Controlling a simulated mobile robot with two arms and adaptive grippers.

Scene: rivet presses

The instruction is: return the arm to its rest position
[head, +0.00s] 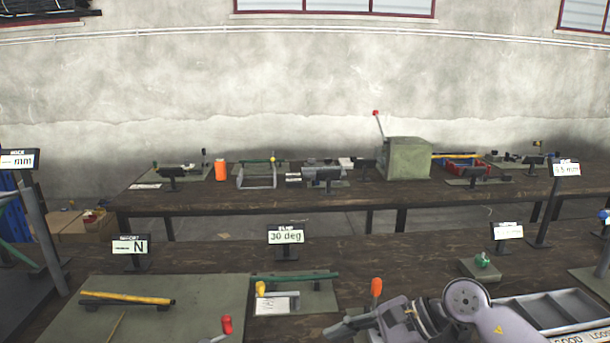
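My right arm comes in from the lower right, with a grey rounded joint and a dark wrist. My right gripper (348,328) points left, low over the front bench (385,262). Its fingers are small and partly cut by the bottom edge, so I cannot tell whether they are open or shut. An orange handle (376,287) stands up just behind it; whether they touch is unclear. My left gripper is not in view.
Left of the gripper are a red-knobbed lever (226,324), a yellow-knobbed fixture (290,301) and a green mat (205,290) with a yellow bar (127,298). A grey divided tray (555,311) and a green-knobbed block (482,266) are at right. Display signs (286,236) stand behind.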

